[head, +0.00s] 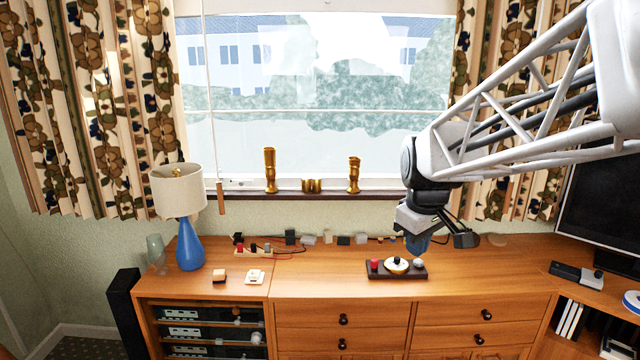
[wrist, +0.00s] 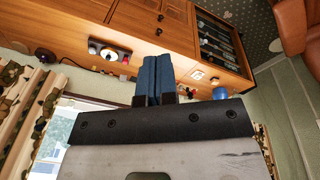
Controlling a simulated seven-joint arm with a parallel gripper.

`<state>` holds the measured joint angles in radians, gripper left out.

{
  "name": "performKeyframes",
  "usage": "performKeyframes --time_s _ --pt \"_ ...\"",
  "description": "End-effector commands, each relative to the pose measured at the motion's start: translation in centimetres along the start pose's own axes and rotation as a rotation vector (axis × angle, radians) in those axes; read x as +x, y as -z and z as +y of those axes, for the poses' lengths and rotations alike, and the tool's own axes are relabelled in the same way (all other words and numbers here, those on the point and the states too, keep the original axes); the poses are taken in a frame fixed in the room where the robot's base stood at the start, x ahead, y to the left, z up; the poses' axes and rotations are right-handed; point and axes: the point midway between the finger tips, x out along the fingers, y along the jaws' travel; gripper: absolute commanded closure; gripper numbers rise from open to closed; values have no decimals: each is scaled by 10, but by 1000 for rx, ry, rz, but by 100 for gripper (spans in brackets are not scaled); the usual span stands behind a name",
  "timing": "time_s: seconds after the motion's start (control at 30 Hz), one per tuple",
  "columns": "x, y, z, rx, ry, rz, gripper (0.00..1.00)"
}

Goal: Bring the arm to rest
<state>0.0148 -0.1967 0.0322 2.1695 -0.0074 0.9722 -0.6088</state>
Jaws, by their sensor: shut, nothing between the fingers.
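My gripper (head: 417,244) hangs from the white lattice arm at the right of the head view, above the wooden cabinet top. In the wrist view its two blue fingers (wrist: 154,78) are together with nothing between them. A dark tray (head: 419,274) on the cabinet top sits just below and beside the gripper. It carries a red item (head: 374,264), a white round piece with a dark knob (head: 397,266) and a pale ball (head: 418,263). The gap between the fingertips and the tray is hard to judge.
A blue lamp (head: 188,243) and a glass (head: 156,253) stand at the left. Plugs and cables line the wall edge. Brass vases (head: 270,170) stand on the windowsill (head: 330,194). A television (head: 603,215) is at the right. The front middle of the cabinet top (head: 320,282) is clear.

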Motion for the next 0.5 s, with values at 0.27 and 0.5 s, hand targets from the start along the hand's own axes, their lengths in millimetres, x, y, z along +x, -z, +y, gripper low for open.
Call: performKeyframes --time_s 0.27,0.5 --pt "-6 -54 -38 151 -10 16 100" --pt "-5 -98 -70 281 -15 29 100"
